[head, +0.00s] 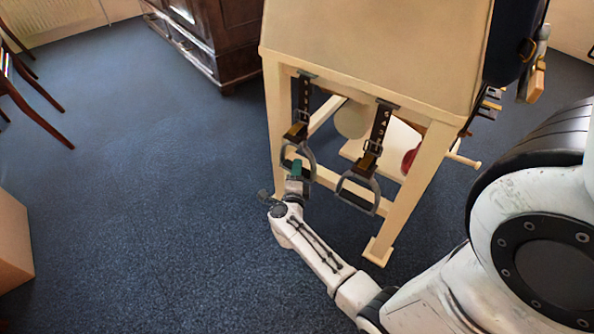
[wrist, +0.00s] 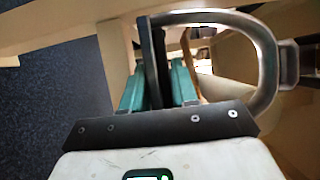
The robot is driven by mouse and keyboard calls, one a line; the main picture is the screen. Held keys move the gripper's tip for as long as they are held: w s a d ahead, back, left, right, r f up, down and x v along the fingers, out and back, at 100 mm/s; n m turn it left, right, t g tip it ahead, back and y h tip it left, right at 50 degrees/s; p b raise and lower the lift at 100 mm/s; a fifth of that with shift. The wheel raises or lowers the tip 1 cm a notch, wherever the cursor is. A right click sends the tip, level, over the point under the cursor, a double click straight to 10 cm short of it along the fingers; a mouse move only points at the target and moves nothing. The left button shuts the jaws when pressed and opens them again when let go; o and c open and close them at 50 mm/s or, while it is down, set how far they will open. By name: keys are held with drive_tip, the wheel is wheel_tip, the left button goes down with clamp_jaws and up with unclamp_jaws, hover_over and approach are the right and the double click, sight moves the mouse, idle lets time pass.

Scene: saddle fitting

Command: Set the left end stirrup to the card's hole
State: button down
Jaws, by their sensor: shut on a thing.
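The left end stirrup (head: 311,160) is a grey metal loop with a dark tread. It hangs from a dark strap (head: 303,98) with a row of holes and a buckle, at the left of the wooden stand's end. My gripper (head: 291,167), with teal fingers, is at this stirrup's lower left side. In the wrist view my gripper (wrist: 157,90) is shut on a dark bar of the stirrup, and the grey loop (wrist: 268,65) arches to the right. I cannot make out a card with a hole in either view.
A second stirrup (head: 359,192) hangs from its own strap (head: 379,128) close on the right. The cream stand's legs (head: 402,200) flank both. A dark wooden cabinet (head: 215,40) stands behind at the left. The blue carpet (head: 140,190) is clear left of the stand.

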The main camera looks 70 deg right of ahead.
drive_tip(key=shift+r, duration=0.1)
wheel_tip(320, 180, up, 8)
drive_tip(key=p, duration=0.9)
drive_tip(key=shift+r, duration=0.1)
drive_tip(key=c, duration=1)
unclamp_jaws()
drive_tip(key=shift+o, duration=0.2)
drive_tip(key=shift+a, duration=0.1)
drive_tip(key=p+v, duration=0.2)
drive_tip(key=v, duration=0.8)
drive_tip(key=shift+a, duration=0.3)
drive_tip(key=shift+s, duration=0.1)
